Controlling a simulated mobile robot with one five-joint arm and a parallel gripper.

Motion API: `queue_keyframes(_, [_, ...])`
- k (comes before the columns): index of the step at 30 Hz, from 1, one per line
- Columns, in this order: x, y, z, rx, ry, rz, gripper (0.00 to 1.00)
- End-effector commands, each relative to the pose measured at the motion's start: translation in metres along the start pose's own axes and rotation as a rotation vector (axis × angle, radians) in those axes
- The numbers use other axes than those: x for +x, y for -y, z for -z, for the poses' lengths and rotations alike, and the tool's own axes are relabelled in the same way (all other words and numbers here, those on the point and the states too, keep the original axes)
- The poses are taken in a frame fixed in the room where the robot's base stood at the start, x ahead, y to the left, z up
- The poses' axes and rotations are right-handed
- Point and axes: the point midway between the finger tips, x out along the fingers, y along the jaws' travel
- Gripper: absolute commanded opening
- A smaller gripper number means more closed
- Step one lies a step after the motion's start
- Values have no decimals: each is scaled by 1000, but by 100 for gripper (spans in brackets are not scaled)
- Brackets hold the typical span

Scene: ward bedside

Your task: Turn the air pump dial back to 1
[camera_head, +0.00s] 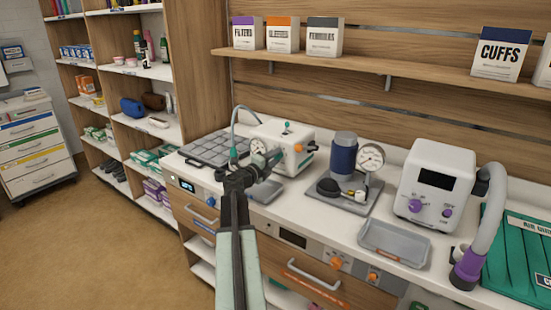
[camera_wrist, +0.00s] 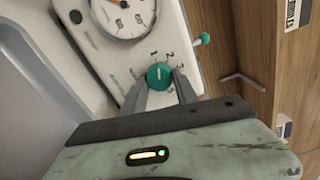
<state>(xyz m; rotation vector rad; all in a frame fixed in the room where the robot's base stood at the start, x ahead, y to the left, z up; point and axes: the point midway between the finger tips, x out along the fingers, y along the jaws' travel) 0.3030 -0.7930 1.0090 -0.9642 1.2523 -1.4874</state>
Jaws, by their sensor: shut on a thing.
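The white pump box (camera_head: 291,150) stands on the counter, with a round gauge (camera_head: 259,147) on its front. In the wrist view its front panel (camera_wrist: 100,55) fills the upper left, with the gauge (camera_wrist: 123,12) at the top. A teal-green dial (camera_wrist: 158,72) with a pale pointer mark sits below the gauge, with small numerals around it. My gripper (camera_wrist: 161,84) has one finger on each side of the dial and is shut on it. In the head view my gripper (camera_head: 238,172) hides the dial. Which numeral the pointer meets is too small to tell.
A grey tray (camera_head: 265,192) lies close to the pump. A blue cylinder (camera_head: 344,155) with a gauge stands to the right. Farther right are a white machine (camera_head: 437,185) with purple knobs and an empty grey tray (camera_head: 394,242). A shelf with boxes hangs above.

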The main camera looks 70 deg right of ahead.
Motion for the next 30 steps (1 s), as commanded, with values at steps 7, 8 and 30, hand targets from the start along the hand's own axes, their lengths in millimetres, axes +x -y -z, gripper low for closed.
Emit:
queue_keyframes(7, [-1, -1, 0, -121, -1, -3, 0])
queue_keyframes(8, [-1, -1, 0, -131, -1, -3, 0])
queue_keyframes(30, [-1, -1, 1, -184, -1, -4, 55])
